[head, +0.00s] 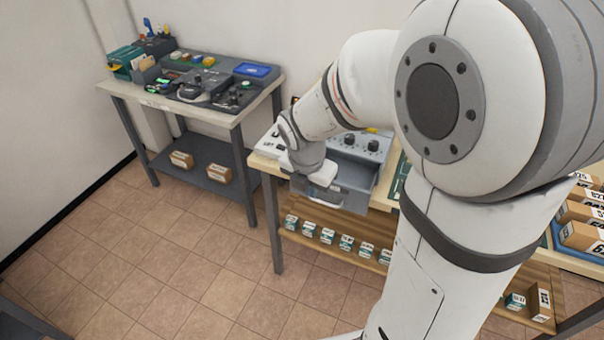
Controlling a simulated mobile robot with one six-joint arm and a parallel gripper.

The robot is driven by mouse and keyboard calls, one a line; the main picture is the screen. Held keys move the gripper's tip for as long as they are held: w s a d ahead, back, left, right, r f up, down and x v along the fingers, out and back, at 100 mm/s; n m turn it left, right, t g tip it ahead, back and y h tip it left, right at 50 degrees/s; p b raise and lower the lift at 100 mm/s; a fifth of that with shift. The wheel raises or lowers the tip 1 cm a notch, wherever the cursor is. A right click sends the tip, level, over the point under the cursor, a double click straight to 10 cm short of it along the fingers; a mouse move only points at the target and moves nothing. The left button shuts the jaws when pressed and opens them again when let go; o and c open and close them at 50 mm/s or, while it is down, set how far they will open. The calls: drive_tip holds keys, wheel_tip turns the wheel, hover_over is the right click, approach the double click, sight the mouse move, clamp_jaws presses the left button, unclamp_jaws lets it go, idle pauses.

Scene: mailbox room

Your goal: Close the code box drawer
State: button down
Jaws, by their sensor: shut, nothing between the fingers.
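The code box drawer (352,176) is grey and stands pulled out from a light box with dark knobs (362,142) on the wooden table. Its inside shows from above and looks empty where I can see it. My gripper (322,190) is shut and empty, pointing down at the drawer's front left part. Its tips look close to the drawer front; I cannot tell if they touch it. My arm hides part of the box and the drawer's left side.
A workbench (240,113) with devices and a blue tray (252,70) stands at the back left. Small boxes (327,236) line the shelf under the drawer. Labelled cartons (582,236) sit at the right. The tiled floor (160,260) at the left is clear.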

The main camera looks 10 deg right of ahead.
sight(317, 200)
drive_tip(key=shift+n, duration=0.8)
drive_tip(key=shift+w+d+f, duration=0.55)
drive_tip(key=shift+w+f, duration=0.4)
drive_tip(key=shift+f, duration=0.95)
drive_tip(key=shift+w+d+f, duration=0.5)
drive_tip(key=shift+w+f, duration=0.45)
drive_tip(key=shift+f, duration=1)
drive_tip(key=shift+w+d+f, duration=0.55)
drive_tip(key=shift+w+f, duration=0.4)
drive_tip(key=shift+f, duration=0.95)
